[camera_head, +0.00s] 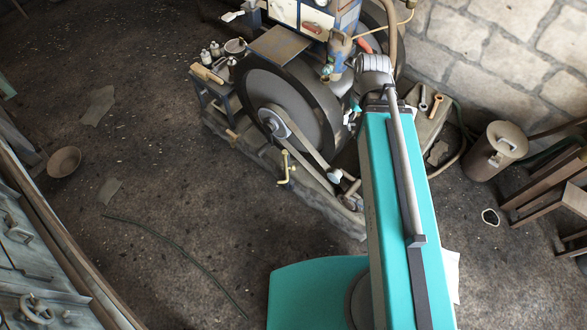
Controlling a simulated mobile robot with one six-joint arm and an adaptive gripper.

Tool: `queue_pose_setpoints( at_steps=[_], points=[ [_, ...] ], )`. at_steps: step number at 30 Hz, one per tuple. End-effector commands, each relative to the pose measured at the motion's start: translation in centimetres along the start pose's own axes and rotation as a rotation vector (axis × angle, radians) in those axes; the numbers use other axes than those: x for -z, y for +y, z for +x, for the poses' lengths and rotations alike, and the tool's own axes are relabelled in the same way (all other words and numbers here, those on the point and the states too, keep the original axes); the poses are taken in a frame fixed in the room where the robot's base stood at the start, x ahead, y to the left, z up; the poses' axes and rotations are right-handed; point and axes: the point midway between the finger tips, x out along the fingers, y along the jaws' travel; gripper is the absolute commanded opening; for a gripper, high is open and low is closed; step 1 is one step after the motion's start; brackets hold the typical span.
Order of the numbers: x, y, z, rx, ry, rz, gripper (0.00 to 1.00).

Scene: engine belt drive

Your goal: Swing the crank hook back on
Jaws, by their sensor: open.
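A pale yellow crank-shaped piece (287,168) shows beside the belt, low on the near side of the engine; I cannot tell whether it is the crank hook or how it is attached. The large dark flywheel (300,100) stands upright behind it. A grey belt (310,155) runs from the flywheel's hub (273,123) down to a small pulley (335,175). My arm reaches up over the right side of the engine and ends in a grey wrist joint near the flywheel's upper right. My gripper's fingers do not show; the arm and engine parts hide that area.
A small stand (213,92) with bottles and a brush is left of the flywheel. A metal can (497,150) and wooden stools (550,180) stand at the right. A bowl (64,162) lies on the left floor. Open floor lies left of the engine.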

Motion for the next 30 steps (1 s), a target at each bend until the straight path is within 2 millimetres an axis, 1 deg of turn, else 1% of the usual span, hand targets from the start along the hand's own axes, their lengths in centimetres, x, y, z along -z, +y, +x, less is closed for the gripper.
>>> queue_pose_setpoints(
  at_steps=[1,30],
  points=[
    [0.5,-0.1,1.7,0.006,0.000,-0.029,0.70],
    [7.5,-4.9,20.4,0.172,0.078,-0.781,0.70]
  ],
)
